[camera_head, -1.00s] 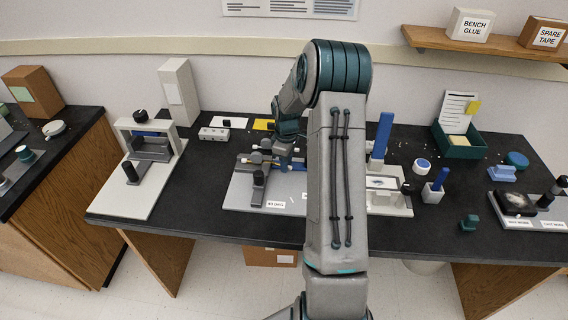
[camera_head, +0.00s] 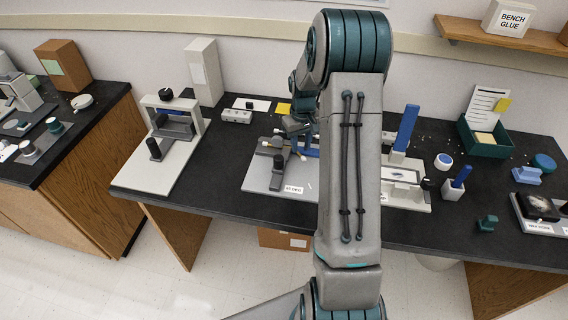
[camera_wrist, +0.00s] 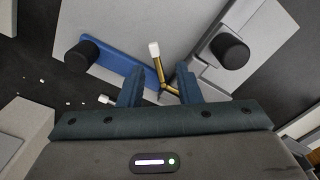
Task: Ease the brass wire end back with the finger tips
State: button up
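In the wrist view, a bent brass wire (camera_wrist: 158,67) with a white block-like tip (camera_wrist: 154,48) rises ahead of my gripper (camera_wrist: 160,72). My two blue fingers stand apart, one on each side of the wire's lower part. I cannot tell whether either finger touches it. A second white tip (camera_wrist: 106,99) shows by the left finger. A blue bar (camera_wrist: 122,66) lies behind the left finger. In the head view, the grey fixture plate (camera_head: 258,180) lies on the bench, and my arm hides much of the work area.
Black knobs (camera_wrist: 82,55) (camera_wrist: 229,50) stand on both sides of my fingers in the wrist view. In the head view, a grey press frame (camera_head: 172,125) stands left. A blue upright (camera_head: 406,129) and a blue-handled holder (camera_head: 455,188) stand right of my arm.

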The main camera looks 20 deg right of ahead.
notch_tip(320, 180, up, 10)
jog(key=s+a+r+t+b, duration=0.2)
jog(key=s+a+r, duration=0.1)
jog(key=s+a, duration=1)
jog(key=shift+s+r+m+t+h+b, duration=0.3)
jog(key=shift+s+r+t+h+b, duration=0.1)
jog(key=shift+s, duration=2.05)
